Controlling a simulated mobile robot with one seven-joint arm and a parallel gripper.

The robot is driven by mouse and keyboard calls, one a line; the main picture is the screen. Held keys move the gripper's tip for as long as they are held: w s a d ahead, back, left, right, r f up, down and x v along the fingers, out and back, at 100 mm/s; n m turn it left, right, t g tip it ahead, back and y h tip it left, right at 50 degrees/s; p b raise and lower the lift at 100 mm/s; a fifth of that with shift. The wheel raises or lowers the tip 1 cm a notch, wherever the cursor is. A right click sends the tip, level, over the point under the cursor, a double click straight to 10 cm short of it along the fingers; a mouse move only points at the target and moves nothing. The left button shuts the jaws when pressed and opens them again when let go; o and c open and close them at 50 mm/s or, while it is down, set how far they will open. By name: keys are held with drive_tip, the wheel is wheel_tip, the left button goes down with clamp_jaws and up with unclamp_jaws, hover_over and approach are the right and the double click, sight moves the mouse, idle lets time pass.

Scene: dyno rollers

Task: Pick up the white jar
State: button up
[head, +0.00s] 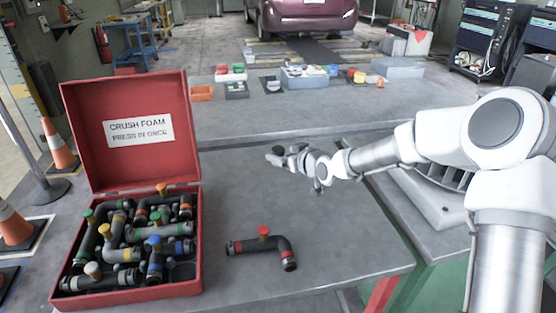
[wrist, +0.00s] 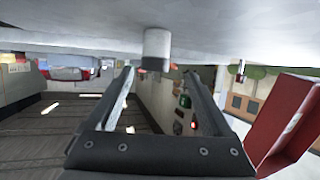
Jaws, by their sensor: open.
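A pale, whitish-grey cylinder that looks like the white jar (wrist: 157,44) shows in the wrist view, which appears upside down. It stands on the grey tabletop (wrist: 60,18), ahead of my fingertips and sideways between them. My gripper (wrist: 159,72) is open, with nothing between its fingers. In the head view my gripper (head: 284,157) is low over the far part of the near table (head: 225,195), pointing left. I cannot make out the jar in the head view; my gripper may hide it.
An open red case (head: 133,130) full of pipe fittings stands at the left; its lid shows in the wrist view (wrist: 288,120). A loose dark elbow pipe (head: 262,245) lies on the near table. Small bins (head: 303,78) stand on the far table. Table between case and gripper is clear.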

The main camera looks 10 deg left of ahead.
sight(281, 152)
drive_tip(key=shift+w+d+b+x, duration=0.15)
drive_tip(key=shift+b+x, duration=0.25)
drive_tip(key=shift+x, duration=1.1)
drive_tip(key=shift+w+d+b+x, duration=0.15)
drive_tip(key=shift+b+x, duration=0.25)
drive_tip(key=shift+x, duration=1.1)
drive_tip(key=shift+s, duration=0.15)
clamp_jaws()
